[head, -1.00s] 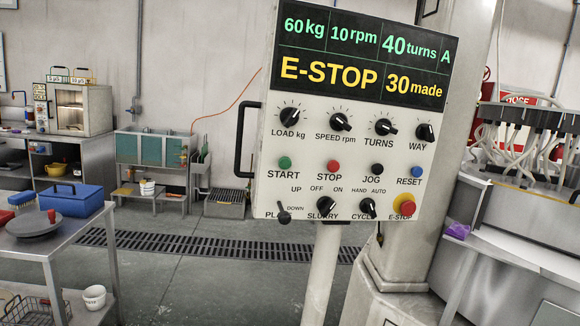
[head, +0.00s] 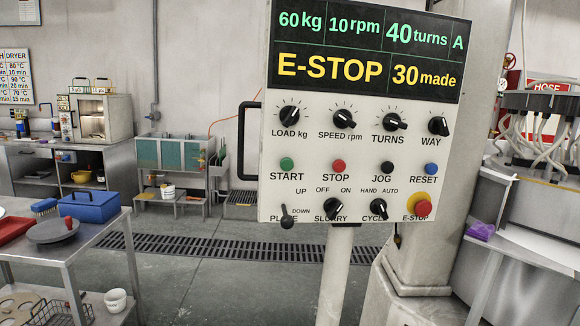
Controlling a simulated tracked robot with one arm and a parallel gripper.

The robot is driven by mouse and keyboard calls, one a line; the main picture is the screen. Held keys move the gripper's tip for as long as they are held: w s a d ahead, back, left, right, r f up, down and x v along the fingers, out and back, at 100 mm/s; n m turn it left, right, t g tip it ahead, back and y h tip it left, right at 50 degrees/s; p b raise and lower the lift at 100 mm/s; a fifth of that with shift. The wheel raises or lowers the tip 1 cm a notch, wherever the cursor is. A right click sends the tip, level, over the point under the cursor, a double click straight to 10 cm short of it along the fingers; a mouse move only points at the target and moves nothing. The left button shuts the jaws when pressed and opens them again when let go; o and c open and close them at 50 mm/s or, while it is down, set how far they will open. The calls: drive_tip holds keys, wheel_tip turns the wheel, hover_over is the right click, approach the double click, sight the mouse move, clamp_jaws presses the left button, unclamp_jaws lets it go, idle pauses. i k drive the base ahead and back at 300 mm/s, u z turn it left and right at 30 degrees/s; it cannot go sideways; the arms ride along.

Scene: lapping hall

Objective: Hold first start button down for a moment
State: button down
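The control panel (head: 310,150) stands close in front of me on a post, tilted slightly in the picture. Its green START button (head: 287,164) is at the left of the button row, beside the red STOP button (head: 338,166), the black JOG button (head: 385,168) and the blue RESET button (head: 431,168). The display (head: 368,52) reads 60 kg, 10 rpm, 40 turns A, E-STOP, 30 made. The red E-STOP knob (head: 423,207) sits on a yellow base at the lower right. My gripper is not in view.
A handle (head: 243,140) sticks out at the panel's left side. A steel table (head: 60,248) with a blue box (head: 90,206) stands at the left. A machine with hoses (head: 545,125) is at the right. The floor between table and panel post is clear, with a drain grate (head: 200,247).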

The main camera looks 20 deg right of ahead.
sight(286, 164)
drive_tip(key=z, duration=0.05)
drive_tip(key=i, duration=1)
drive_tip(key=u, duration=0.05)
